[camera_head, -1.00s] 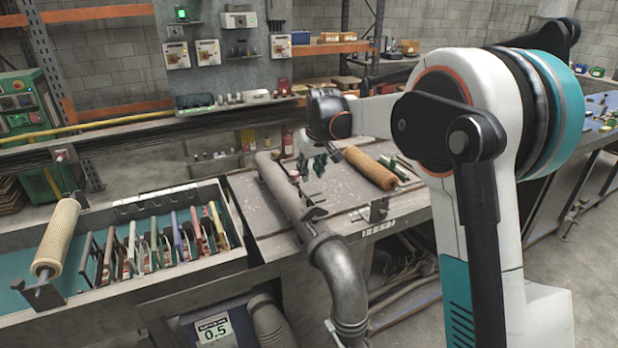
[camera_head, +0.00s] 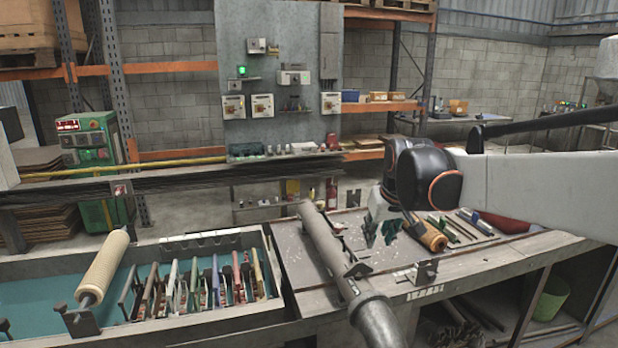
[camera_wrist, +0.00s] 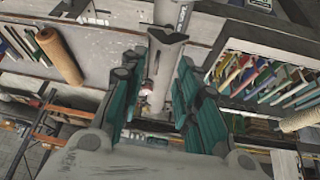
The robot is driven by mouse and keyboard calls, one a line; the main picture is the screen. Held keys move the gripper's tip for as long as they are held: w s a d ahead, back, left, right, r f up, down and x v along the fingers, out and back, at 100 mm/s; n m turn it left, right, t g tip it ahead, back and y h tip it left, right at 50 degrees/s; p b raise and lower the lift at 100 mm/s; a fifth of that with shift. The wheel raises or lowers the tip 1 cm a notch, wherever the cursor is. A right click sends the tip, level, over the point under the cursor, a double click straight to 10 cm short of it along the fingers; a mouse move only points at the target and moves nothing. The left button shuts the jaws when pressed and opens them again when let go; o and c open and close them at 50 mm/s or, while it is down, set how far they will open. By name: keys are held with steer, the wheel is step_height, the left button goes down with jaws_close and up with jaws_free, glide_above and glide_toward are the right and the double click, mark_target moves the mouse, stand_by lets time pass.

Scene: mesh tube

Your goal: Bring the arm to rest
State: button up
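My gripper (camera_head: 380,236) hangs over the workbench, between the grey pipe and a tan mesh tube (camera_head: 432,236). In the wrist view, its teal fingers (camera_wrist: 158,75) stand apart with nothing held between them. The mesh tube lies on the bench and shows at the upper left of the wrist view (camera_wrist: 60,55), outside the fingers. In the head view my gripper partly hides it. A second mesh tube (camera_head: 104,264) sits at the left on a dark bracket; its end also shows at the wrist view's right edge (camera_wrist: 302,119).
A large grey pipe (camera_head: 322,245) crosses the bench front close to my gripper. A tray (camera_head: 190,334) holds a row of coloured-handled tools (camera_head: 215,284). Thin bars (camera_head: 462,228) lie on the bench to the right. A green bin (camera_head: 551,298) stands below.

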steer(key=s+d+f+b, duration=0.1)
steer(key=s+f, duration=0.3)
steer(key=s, duration=0.6)
steer(key=s+d+f+m+t+b, duration=0.1)
steer(key=s+f+b, duration=0.1)
steer(key=s, duration=0.8)
steer(key=s+d+f+m+b, duration=0.1)
steer(key=s+f, duration=0.4)
steer(key=s, duration=0.5)
steer(key=shift+f+t+b, duration=0.35)
steer(key=shift+t+b, duration=0.05)
steer(key=shift+d, duration=0.1)
steer(key=shift+c, duration=0.4)
